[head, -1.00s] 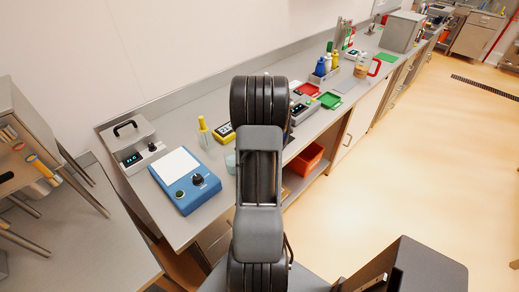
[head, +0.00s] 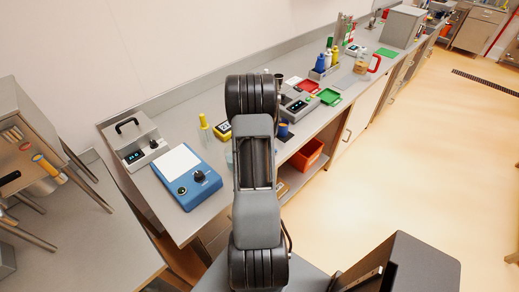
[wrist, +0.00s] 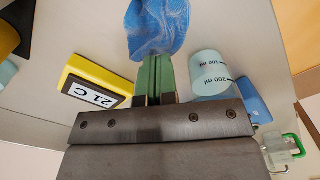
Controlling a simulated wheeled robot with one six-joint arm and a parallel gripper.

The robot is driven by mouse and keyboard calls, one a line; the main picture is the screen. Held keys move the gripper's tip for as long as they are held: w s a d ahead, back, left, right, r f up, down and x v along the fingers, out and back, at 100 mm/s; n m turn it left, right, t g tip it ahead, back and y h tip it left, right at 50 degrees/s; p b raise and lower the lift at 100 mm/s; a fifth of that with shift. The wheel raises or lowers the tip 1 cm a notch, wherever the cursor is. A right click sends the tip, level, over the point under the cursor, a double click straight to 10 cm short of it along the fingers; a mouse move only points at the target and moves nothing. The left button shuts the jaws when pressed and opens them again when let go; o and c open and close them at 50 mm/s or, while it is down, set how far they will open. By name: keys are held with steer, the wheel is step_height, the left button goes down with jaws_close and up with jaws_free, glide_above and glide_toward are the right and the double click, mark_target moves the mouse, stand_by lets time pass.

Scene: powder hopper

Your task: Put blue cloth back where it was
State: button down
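The blue cloth (wrist: 160,27) shows crumpled at the top of the wrist view, just beyond the green fingertips. My gripper (wrist: 154,72) has its two green fingers close together, and the cloth bunches at their tips, so it looks pinched between them. Whether the cloth also touches the bench is unclear. In the head view my own arm hides the gripper and I cannot make out the cloth for sure.
A yellow temperature display (wrist: 93,90) and a graduated beaker (wrist: 209,72) stand close on either side of the fingers. On the bench are a blue scale (head: 187,177), a grey device (head: 298,104), a red tray (head: 307,86) and a green tray (head: 329,97). An orange bin (head: 307,155) sits below.

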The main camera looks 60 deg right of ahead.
steer(key=shift+s+f, duration=0.1)
steer(key=shift+f, duration=1.25)
step_height(320, 180, down, 4)
steer(key=b, duration=0.3)
steer(key=shift+f+b, duration=0.2)
steer(key=shift+b, duration=0.1)
steer(key=shift+r, duration=0.1)
step_height(320, 180, up, 9)
steer(key=p, duration=0.5)
